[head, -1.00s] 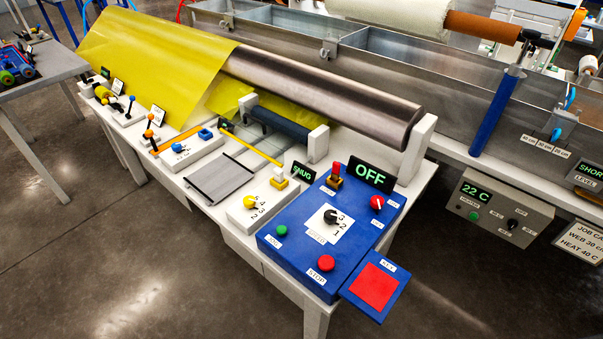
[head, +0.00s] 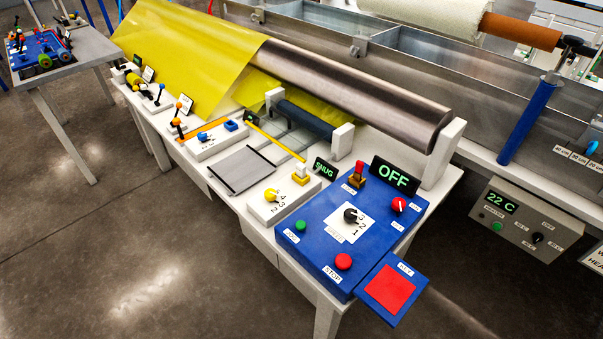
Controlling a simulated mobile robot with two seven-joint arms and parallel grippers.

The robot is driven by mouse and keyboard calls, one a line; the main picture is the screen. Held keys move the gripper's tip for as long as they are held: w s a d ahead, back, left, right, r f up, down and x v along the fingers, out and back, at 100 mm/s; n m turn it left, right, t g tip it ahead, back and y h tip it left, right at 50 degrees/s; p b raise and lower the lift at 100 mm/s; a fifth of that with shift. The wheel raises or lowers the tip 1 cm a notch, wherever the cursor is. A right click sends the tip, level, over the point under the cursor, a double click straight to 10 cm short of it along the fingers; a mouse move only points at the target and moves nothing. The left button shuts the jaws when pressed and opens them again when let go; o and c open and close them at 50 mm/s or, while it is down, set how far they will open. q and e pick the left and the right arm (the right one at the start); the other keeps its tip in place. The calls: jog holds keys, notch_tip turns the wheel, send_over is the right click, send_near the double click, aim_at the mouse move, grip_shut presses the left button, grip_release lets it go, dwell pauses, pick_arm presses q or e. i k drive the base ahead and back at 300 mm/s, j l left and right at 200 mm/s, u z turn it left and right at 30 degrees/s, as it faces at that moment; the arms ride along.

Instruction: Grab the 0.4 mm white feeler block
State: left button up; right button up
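No block readable as the 0.4 mm white feeler block can be made out. A small white-topped piece on a yellow base (head: 300,173) stands on the white bench beside the SNUG display; I cannot tell whether it is a block or a switch. A small blue piece (head: 231,125) sits farther back on a white panel. Neither of my grippers is in view.
The white bench carries a blue control box (head: 325,255) with an OFF display (head: 395,178), a grey tray (head: 240,172), a metal roller (head: 350,90) and yellow film (head: 185,50). A metal bath (head: 440,85) stands behind. A grey table (head: 75,65) is at the far left; floor between is clear.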

aim_at(300, 168)
jog(key=i+l+u, duration=0.2)
jog(key=l, duration=0.5)
jog(key=i+l+u, duration=0.1)
jog(key=l+u, duration=0.15)
jog(key=l, duration=0.45)
jog(key=i+l+u, duration=0.2)
jog(key=l, duration=0.55)
jog(key=k+j, duration=0.05)
jog(key=k, duration=0.05)
